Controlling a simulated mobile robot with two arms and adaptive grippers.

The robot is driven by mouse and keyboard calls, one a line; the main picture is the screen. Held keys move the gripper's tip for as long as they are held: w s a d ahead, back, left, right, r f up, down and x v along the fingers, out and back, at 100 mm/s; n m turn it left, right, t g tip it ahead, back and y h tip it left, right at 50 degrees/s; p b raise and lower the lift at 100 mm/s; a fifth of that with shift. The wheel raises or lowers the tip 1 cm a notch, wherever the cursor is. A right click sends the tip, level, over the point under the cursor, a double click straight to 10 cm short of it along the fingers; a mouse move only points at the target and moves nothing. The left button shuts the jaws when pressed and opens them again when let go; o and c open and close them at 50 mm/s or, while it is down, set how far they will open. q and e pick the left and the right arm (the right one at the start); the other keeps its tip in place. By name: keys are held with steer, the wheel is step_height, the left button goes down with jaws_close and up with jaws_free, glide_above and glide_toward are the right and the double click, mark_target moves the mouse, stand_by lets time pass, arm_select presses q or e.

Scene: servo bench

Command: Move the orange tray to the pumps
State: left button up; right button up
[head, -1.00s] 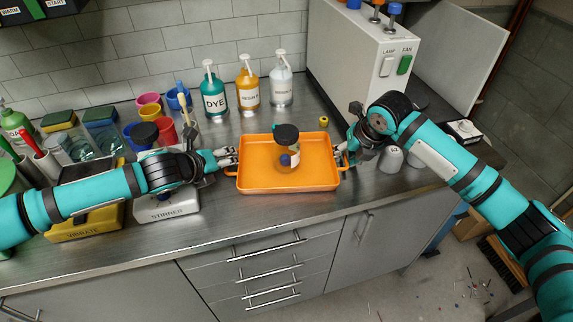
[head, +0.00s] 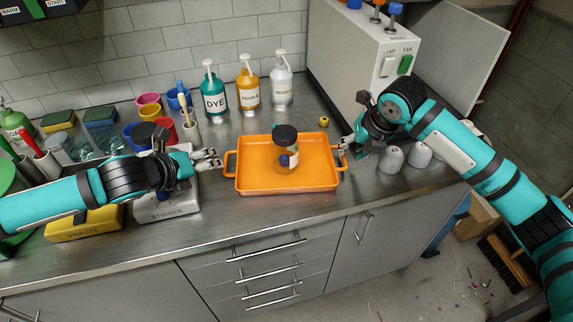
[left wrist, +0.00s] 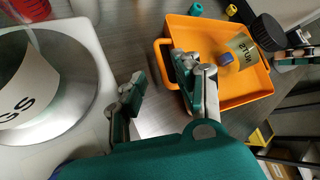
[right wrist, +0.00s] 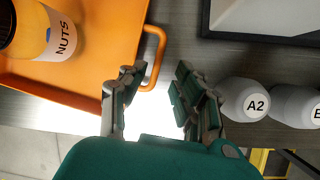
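The orange tray (head: 257,183) lies flat on the steel bench, a handle at each end. A dark-lidded jar labelled NUTS (head: 287,158) stands in it, with a small blue piece (left wrist: 225,58) beside it. My left gripper (head: 212,158) is open and empty, just left of the tray's left handle. My right gripper (head: 345,146) is open at the right handle (right wrist: 155,60), which lies between its fingertips in the right wrist view. The pumps are three bottles at the back: teal DYE (head: 214,97), orange RESIN (head: 248,95) and a clear one (head: 281,88).
A white stirrer (head: 168,207) stands under my left arm, cups (head: 150,103) behind it. A grey cabinet (head: 345,70) stands at back right. Bench between tray and pumps is mostly clear; a yellow piece (head: 324,122) lies there.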

steer(key=shift+v, duration=1.85)
arm_select(q)
steer(key=shift+s+d+f, duration=0.1)
